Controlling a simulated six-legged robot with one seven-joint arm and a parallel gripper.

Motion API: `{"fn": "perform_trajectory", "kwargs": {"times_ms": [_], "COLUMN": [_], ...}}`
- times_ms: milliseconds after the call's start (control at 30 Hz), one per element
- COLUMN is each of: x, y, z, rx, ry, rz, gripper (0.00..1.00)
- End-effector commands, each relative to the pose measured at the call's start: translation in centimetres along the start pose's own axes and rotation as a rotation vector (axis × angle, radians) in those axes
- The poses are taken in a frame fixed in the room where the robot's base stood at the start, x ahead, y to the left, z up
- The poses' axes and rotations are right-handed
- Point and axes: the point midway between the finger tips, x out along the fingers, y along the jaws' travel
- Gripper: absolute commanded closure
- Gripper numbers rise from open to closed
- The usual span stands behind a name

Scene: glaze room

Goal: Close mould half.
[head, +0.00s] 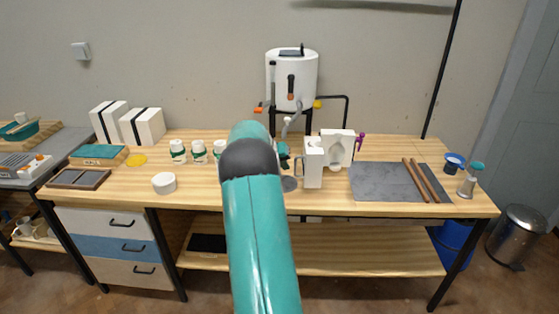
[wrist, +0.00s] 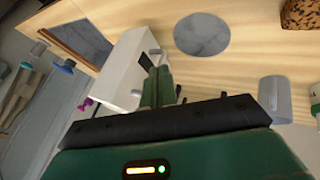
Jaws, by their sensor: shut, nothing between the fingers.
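The white plaster mould stands open on the wooden bench, right of centre in the head view. One mould half (head: 313,163) is an upright block at the front; the other half (head: 339,148) stands behind it to the right, its hollowed face showing. A purple knob (head: 361,141) is beside the rear half. In the wrist view, a white mould block (wrist: 118,72) lies just left of my fingers, with the purple knob (wrist: 87,103) near it. My gripper (wrist: 158,73) is shut and empty, its fingertips close beside the block; contact cannot be told. My arm mostly hides it in the head view.
A grey slab (head: 388,182) with wooden sticks (head: 421,180) is to the right. White-lidded jars (head: 199,151) stand left of my arm. A white tank (head: 291,78) rises behind.

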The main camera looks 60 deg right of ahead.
Motion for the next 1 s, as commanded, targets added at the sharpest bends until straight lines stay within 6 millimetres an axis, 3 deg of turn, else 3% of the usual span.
{"fn": "perform_trajectory", "kwargs": {"times_ms": [167, 333, 1000], "x": [3.7, 4.7, 5.3], "y": [0.0, 2.5, 3.8], "z": [0.1, 0.0, 0.1], "rx": [0.001, 0.003, -0.01], "ry": [-0.002, -0.002, 0.005], "rz": [0.0, 0.0, -0.006], "gripper": [1.0, 1.0, 1.0]}}
